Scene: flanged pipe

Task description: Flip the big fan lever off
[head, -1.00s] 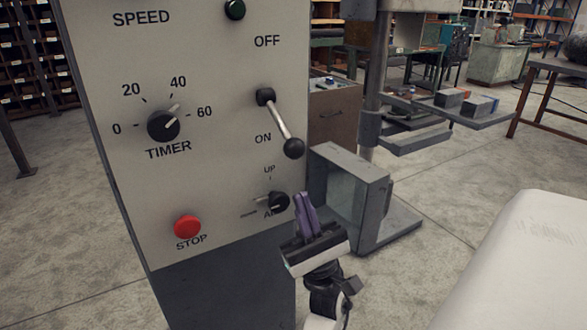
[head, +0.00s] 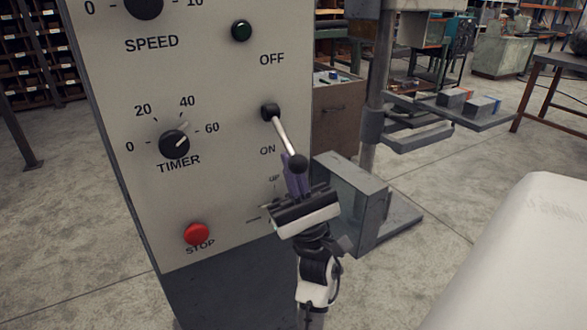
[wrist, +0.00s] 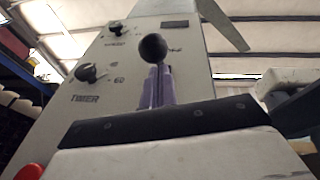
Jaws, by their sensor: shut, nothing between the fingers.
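The big lever (head: 284,136) is a metal rod on the panel's right side, between the OFF and ON labels. In the wrist view the knob (wrist: 153,47) stands right above the fingertips (wrist: 156,73). I cannot tell whether they touch. My gripper hides most of the small UP selector below.
The grey panel (head: 225,190) carries a speed knob (head: 144,5), a timer knob (head: 174,144), a green button (head: 241,31) and a red STOP button (head: 196,234). A grey metal box (head: 350,195) stands close behind my gripper at right. A white surface (head: 510,260) fills the lower right.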

